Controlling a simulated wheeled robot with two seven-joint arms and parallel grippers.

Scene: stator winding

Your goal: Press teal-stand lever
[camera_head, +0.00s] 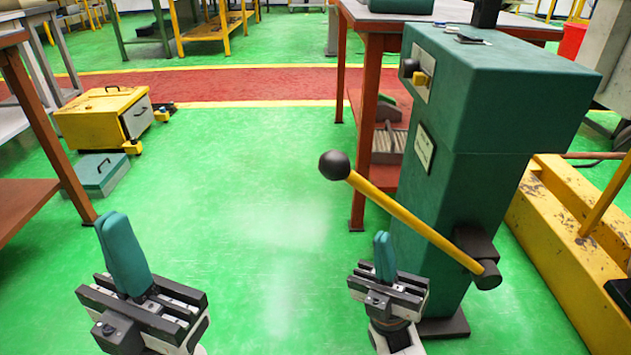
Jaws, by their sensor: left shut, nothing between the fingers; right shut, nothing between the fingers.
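The teal stand (500,110) is a tall dark-green cabinet at the right. Its lever (415,222) is a yellow bar with a black ball knob (334,165) at its free end. The bar slopes up and left from a dark pivot (478,258) low on the stand. My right gripper (383,245) is shut and empty, pointing up. It appears below the bar and lower right of the knob, apart from the knob. My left gripper (120,230) is shut and empty at the lower left, far from the lever.
A red-brown table (373,60) stands behind the stand. A scratched yellow frame (560,240) is at the right. A yellow cart (105,115) and a teal box (100,175) sit at the left, near a table leg. The green floor (240,200) between is clear.

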